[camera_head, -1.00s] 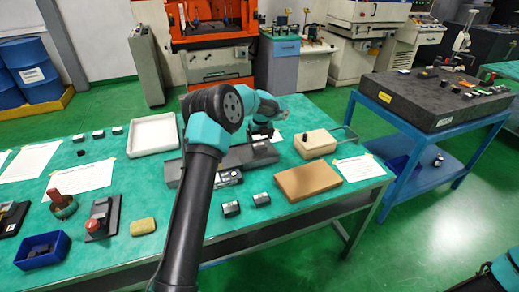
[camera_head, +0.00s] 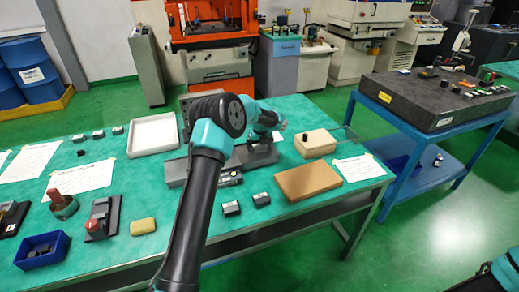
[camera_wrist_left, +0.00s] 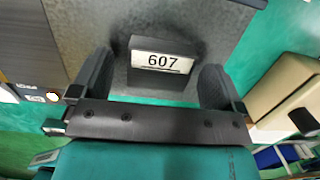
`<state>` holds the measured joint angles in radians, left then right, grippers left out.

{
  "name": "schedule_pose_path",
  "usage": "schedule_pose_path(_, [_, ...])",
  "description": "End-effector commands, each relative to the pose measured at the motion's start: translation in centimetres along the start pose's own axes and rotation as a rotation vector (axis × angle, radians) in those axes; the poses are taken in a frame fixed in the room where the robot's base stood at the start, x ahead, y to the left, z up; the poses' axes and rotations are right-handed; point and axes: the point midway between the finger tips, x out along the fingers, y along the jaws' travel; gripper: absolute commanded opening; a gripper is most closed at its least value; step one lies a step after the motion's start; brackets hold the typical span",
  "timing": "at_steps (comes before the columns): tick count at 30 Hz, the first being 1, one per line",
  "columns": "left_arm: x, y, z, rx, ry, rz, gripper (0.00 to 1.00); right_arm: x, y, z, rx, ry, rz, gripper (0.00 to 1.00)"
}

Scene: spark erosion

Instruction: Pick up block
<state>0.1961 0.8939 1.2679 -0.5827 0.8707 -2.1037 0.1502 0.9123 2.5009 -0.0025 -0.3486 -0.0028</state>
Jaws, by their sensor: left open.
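A dark block with a white label reading 607 (camera_wrist_left: 160,62) sits on a grey plate (camera_wrist_left: 215,25) in the left wrist view. My left gripper (camera_wrist_left: 157,75) is open, with one finger on each side of the block and visible gaps between. In the head view my left gripper (camera_head: 262,138) is low over the grey plate (camera_head: 258,156) at the table's middle; the block there is hidden by the gripper and arm.
Two small dark blocks (camera_head: 246,204) lie in front of the plate, beside a brown slab (camera_head: 308,181). A beige box (camera_head: 315,143) stands to the right. A white tray (camera_head: 152,135) and a blue bin (camera_head: 42,250) are to the left. My left arm crosses the table's middle.

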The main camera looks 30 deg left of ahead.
Motion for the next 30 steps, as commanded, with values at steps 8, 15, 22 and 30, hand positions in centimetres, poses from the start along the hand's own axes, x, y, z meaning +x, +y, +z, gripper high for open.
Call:
schedule_pose_path(8, [-0.02,-0.01,-0.01,0.0,0.0,0.0,0.75,0.0,0.0,0.0,0.0,0.0,0.0,0.43])
schedule_pose_path(15, [-0.02,-0.01,-0.01,0.0,0.0,0.0,0.52,0.0,0.0,0.0,0.0,0.0,0.0,0.43])
schedule_pose_path(22, [-0.01,-0.01,-0.01,0.0,0.0,0.0,0.3,0.0,0.0,0.0,0.0,0.0,0.0,0.43])
schedule_pose_path(30, [-0.11,-0.03,0.05,0.0,-0.002,-0.001,0.16,0.0,0.0,0.0,0.0,0.0,0.0,0.43])
